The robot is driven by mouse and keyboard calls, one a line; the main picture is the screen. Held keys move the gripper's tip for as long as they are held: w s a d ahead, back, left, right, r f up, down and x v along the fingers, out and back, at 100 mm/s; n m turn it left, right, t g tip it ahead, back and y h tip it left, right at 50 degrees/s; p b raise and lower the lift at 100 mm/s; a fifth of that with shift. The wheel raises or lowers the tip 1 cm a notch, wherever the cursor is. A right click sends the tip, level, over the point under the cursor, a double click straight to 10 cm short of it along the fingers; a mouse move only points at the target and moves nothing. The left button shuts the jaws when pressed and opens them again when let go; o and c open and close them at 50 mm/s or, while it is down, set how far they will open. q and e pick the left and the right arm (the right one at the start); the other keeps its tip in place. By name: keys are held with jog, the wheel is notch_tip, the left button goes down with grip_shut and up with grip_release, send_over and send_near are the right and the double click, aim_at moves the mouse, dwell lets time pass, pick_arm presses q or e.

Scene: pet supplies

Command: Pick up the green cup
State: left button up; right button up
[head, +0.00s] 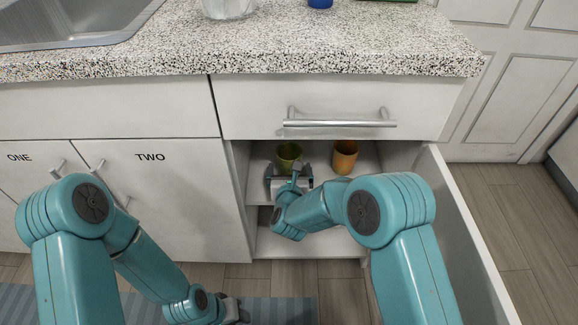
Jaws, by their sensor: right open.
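The green cup (288,154) stands on the upper shelf inside the open cabinet under the drawer. My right gripper (289,171) is open in front of the cup, with its jaws pointing into the cabinet. The gripper hides the lower part of the cup, and I cannot tell whether the jaws touch it. My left gripper (236,311) is low over the floor at the bottom of the view, away from the cup; its jaws are too small and cut off to read.
An orange cup (344,157) stands on the same shelf, to the right of the green cup. The closed drawer (340,108) with a bar handle is just above. The open cabinet door (462,235) is on the right. Closed doors marked ONE and TWO (165,200) are on the left.

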aim_at(289, 159)
jog(key=x, duration=0.3)
jog(key=shift+w+f+b, duration=0.15)
jog(key=shift+b, duration=0.2)
jog(key=c, duration=1.1)
jog(key=shift+o, duration=0.2)
